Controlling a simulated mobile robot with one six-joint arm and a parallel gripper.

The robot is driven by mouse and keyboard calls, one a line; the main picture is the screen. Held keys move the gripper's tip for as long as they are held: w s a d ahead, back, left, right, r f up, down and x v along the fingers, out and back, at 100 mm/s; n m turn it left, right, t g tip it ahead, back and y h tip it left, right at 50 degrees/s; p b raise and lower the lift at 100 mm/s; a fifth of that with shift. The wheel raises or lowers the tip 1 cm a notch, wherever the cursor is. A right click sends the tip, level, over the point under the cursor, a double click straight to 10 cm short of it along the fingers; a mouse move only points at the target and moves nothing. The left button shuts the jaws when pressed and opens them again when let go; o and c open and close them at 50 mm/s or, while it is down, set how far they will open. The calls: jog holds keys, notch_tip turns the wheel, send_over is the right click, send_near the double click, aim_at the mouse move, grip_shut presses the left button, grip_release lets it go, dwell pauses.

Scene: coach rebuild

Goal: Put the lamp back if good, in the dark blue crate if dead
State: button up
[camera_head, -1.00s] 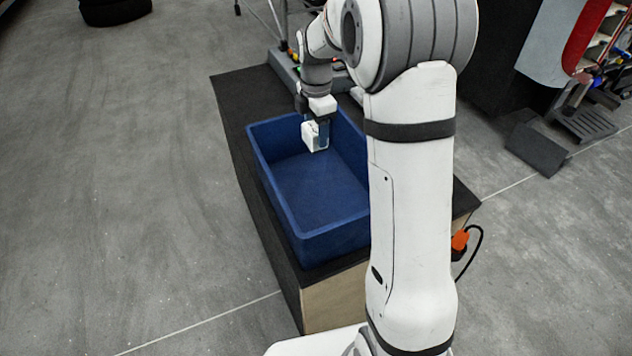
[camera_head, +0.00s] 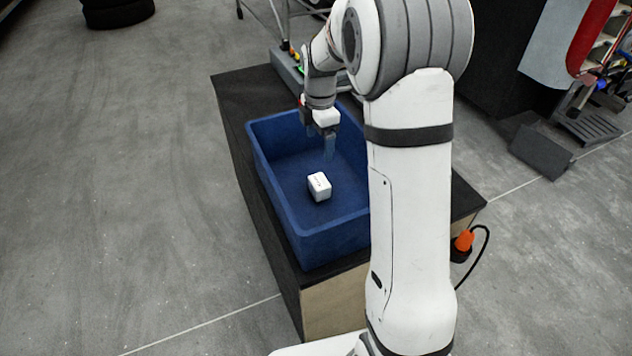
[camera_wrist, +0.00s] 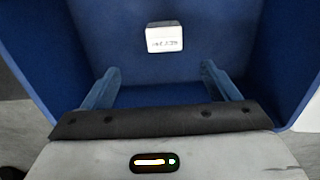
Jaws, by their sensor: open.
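The lamp, a small white block with dark lettering on one side (camera_head: 319,187), lies on the floor of the dark blue crate (camera_head: 290,215). It also shows in the wrist view (camera_wrist: 164,37), beyond my fingertips and apart from them. My gripper (camera_head: 329,150) is over the far part of the crate, open and empty, with its bluish fingers pointing down. In the wrist view the two fingers (camera_wrist: 157,82) are spread wide with only crate floor between them. My arm hides the crate's right side in the head view.
The crate stands on a black-topped wooden bench (camera_head: 237,100). A grey device with small coloured lights (camera_head: 290,65) is at the bench's far end. An orange plug with a black cable (camera_head: 464,240) is at the right side. Open floor lies to the left.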

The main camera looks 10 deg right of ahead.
notch_tip(320, 180, up, 8)
jog(key=b, duration=0.1)
dwell(0.5)
jog(key=shift+f, duration=0.1)
jog(key=s+m+t, duration=0.3)
jog(key=s+m, duration=1.7)
jog(key=s, duration=0.8)
jog(key=shift+a+f, duration=0.2)
jog(key=shift+a, duration=0.25)
jog(key=shift+w, duration=0.1)
